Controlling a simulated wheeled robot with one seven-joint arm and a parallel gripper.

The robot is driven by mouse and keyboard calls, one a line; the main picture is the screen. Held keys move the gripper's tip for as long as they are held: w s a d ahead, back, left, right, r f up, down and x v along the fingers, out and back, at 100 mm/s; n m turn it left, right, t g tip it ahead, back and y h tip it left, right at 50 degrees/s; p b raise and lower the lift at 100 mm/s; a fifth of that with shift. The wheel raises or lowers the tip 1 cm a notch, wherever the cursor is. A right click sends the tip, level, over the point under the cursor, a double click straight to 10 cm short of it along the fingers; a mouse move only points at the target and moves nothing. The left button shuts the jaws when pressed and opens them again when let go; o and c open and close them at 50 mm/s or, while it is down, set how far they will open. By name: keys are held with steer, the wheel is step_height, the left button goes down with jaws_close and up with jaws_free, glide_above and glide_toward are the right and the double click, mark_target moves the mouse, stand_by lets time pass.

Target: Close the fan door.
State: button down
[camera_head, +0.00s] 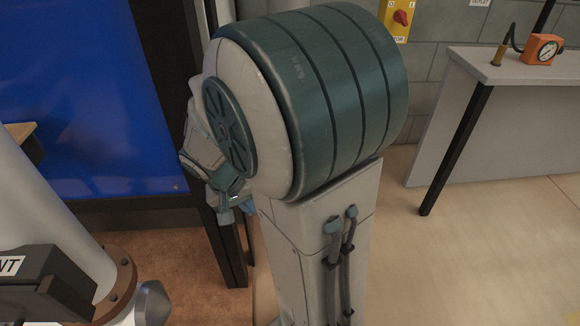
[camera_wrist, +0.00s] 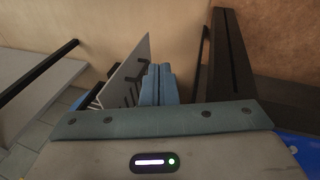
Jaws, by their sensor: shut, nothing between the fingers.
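My gripper (camera_wrist: 156,70) is shut and empty in the wrist view, its two blue fingers side by side. Just left of the fingers stands a thin grey panel (camera_wrist: 128,68) with dark slots near its lower edge. It looks like the fan door, but I cannot be sure. I see a small gap of floor between its upper part and the fingers, and cannot tell if they touch lower down. In the head view my large teal and grey arm fills the middle and hides what lies behind it. No fan shows clearly there.
A blue panel (camera_head: 80,100) in a dark frame (camera_head: 232,255) stands at left. A pale pipe (camera_head: 48,205) with a brown flange is at lower left. A grey table (camera_head: 505,72) with an orange gauge (camera_head: 541,49) stands at right. The floor at lower right is clear.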

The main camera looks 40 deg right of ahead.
steer(key=w+d+r+m+t+h+p, duration=0.1)
steer(key=w+d+r+m+h+p, duration=0.15)
steer(key=w+r+p, duration=0.35)
steer(key=s+d+f+b, duration=0.1)
steer(key=d+f+b, duration=1.3)
steer(key=d+f, duration=0.1)
steer(key=shift+d+f+h, duration=0.15)
steer(key=shift+d+h, duration=0.3)
steer(key=shift+d, duration=0.05)
steer(key=shift+s+n, duration=0.1)
steer(key=shift+n, duration=0.15)
